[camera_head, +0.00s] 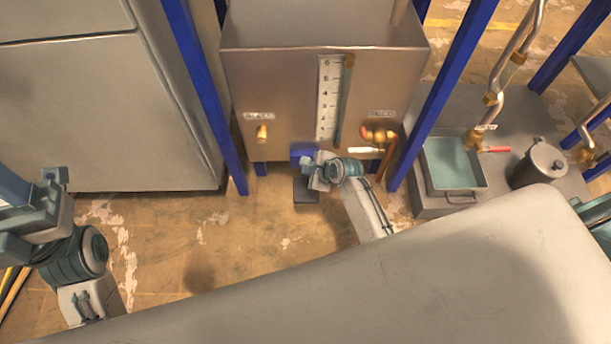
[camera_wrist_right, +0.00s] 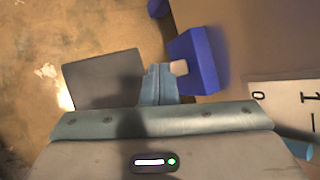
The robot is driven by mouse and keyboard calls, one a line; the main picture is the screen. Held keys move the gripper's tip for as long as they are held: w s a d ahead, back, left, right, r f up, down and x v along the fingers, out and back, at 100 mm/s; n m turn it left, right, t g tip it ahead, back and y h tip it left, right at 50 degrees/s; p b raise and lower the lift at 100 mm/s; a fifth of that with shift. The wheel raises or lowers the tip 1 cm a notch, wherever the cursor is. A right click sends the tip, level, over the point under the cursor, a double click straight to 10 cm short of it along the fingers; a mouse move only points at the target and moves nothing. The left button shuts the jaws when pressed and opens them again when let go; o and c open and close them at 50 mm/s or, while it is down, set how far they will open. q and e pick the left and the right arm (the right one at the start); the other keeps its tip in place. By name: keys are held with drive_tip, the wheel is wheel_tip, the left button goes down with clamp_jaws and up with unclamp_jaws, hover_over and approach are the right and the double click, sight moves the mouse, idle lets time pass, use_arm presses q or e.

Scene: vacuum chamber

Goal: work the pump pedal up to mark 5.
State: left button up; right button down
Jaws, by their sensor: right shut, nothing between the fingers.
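The pump pedal (camera_head: 306,190) is a dark grey plate low in front of a blue block (camera_head: 302,150) under the metal tank. In the right wrist view the pedal (camera_wrist_right: 103,80) lies left of the fingers and the blue block (camera_wrist_right: 197,62) right of them. My right gripper (camera_head: 314,174) is shut and empty; its fingertips (camera_wrist_right: 158,72) show at the pedal's right edge, and I cannot tell whether they touch it. The white numbered scale (camera_head: 329,98) has a narrow tube beside it; its level is unclear. My left gripper (camera_head: 38,205) is at the left edge, its jaws unclear.
The metal tank (camera_head: 270,92) has a brass tap (camera_head: 262,133) and valve handles (camera_head: 378,136). Blue posts (camera_head: 202,90) flank it. A square basin (camera_head: 455,168) and a lidded pot (camera_head: 539,165) stand at right. The floor in front is clear.

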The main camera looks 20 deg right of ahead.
idle(0.8)
drive_tip(key=shift+f+p, duration=0.3)
drive_tip(key=shift+f, duration=0.1)
drive_tip(key=shift+s+f+b, duration=0.2)
drive_tip(key=shift+f, duration=0.75)
drive_tip(key=shift+s+f+b, duration=0.2)
drive_tip(key=shift+f, duration=0.75)
idle(1.3)
drive_tip(key=shift+r, duration=0.1)
wheel_tip(320, 180, up, 3)
drive_tip(key=p, duration=0.4)
drive_tip(key=shift+w+r+p, duration=0.1)
drive_tip(key=shift+r+p, duration=0.1)
drive_tip(key=shift+p, duration=0.2)
drive_tip(key=shift+r+p, duration=0.3)
drive_tip(key=shift+r, duration=0.1)
drive_tip(key=shift+w, duration=0.15)
